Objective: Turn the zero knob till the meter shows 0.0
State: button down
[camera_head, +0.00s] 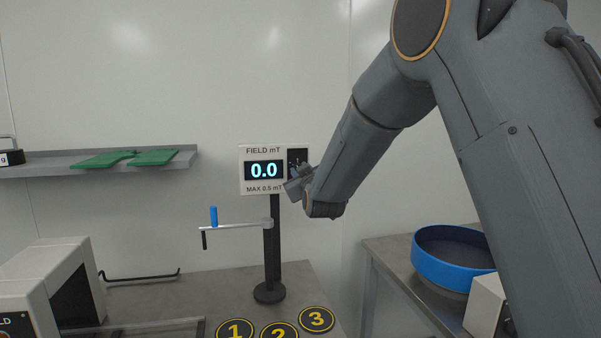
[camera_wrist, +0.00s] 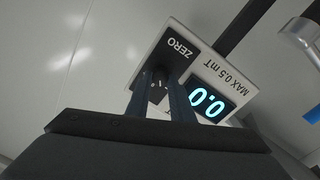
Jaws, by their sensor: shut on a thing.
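The field meter (camera_head: 264,190) is a white box on a black post, labelled FIELD mT and MAX 0.5 mT. Its display (camera_head: 264,170) reads 0.0 in light blue, and the same reading shows upside down in the wrist view (camera_wrist: 207,102). My gripper (camera_head: 297,180) is at the meter's right side. In the wrist view its two fingers (camera_wrist: 160,95) are shut on the black zero knob (camera_wrist: 157,92), just beside the word ZERO. The knob is mostly hidden by my gripper in the head view.
Discs numbered 1, 2 and 3 (camera_head: 317,319) lie on the bench in front. A blue round pan (camera_head: 440,268) stands at right. A shelf (camera_head: 60,168) holds green gloves (camera_head: 153,157).

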jog(key=c, duration=1.6)
grip_release()
jog(key=shift+o, duration=0.2)
jog(key=b+v, duration=0.2)
jog(key=v, duration=0.5)
jog(key=shift+s, duration=0.4)
